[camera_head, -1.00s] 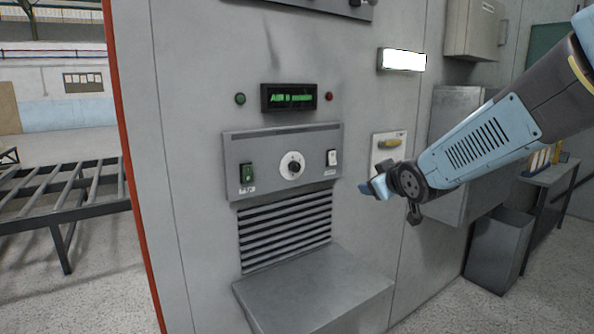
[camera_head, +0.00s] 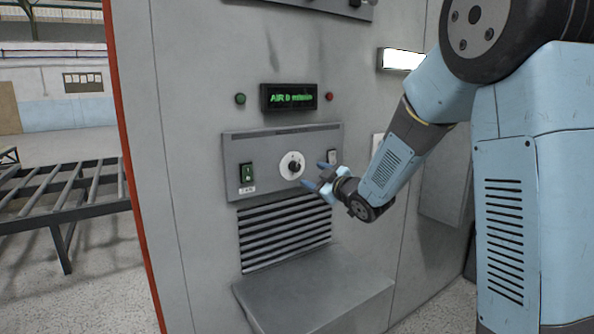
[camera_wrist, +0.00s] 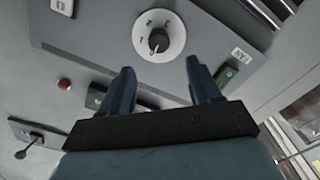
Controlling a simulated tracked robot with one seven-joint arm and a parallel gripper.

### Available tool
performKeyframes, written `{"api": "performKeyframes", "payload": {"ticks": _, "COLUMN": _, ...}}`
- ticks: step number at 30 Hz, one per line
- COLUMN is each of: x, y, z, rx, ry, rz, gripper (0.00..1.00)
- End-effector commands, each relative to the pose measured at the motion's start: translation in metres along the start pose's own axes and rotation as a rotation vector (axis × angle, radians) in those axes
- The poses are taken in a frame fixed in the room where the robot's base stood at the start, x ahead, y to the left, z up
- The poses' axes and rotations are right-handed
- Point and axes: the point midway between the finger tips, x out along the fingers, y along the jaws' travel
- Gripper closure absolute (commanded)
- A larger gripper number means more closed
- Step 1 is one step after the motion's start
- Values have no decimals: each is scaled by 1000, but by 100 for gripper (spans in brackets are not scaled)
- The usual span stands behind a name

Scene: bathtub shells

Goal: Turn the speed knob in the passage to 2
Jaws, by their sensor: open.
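The speed knob (camera_head: 293,167) is a black knob on a round white dial, in the middle of the grey control panel (camera_head: 236,150). In the wrist view the two blue fingers of my gripper (camera_wrist: 159,75) stand spread, pointing toward the dial.
A green switch (camera_head: 246,173) sits left of the knob and a white switch (camera_head: 332,157) right of it, close behind my gripper. A green-lettered display (camera_head: 289,97) is above. Vent slats (camera_head: 285,230) and a grey ledge (camera_head: 315,290) are below.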

Motion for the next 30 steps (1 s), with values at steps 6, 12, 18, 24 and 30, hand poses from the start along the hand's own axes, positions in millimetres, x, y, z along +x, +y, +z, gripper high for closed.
{"api": "performKeyframes", "payload": {"ticks": 6, "x": 40, "y": -1, "z": 0, "rx": 0, "ry": 0, "rz": -2, "gripper": 37}}
{"api": "performKeyframes", "payload": {"ticks": 12, "x": 70, "y": -1, "z": 0, "rx": 0, "ry": 0, "rz": -1, "gripper": 37}}
{"api": "performKeyframes", "payload": {"ticks": 18, "x": 86, "y": 0, "z": 0, "rx": 0, "ry": 0, "rz": 0, "gripper": 37}}
{"api": "performKeyframes", "payload": {"ticks": 24, "x": 89, "y": 0, "z": 0, "rx": 1, "ry": 0, "rz": 0, "gripper": 37}}
{"api": "performKeyframes", "payload": {"ticks": 30, "x": 89, "y": 0, "z": 0, "rx": 1, "ry": 0, "rz": 0, "gripper": 41}}
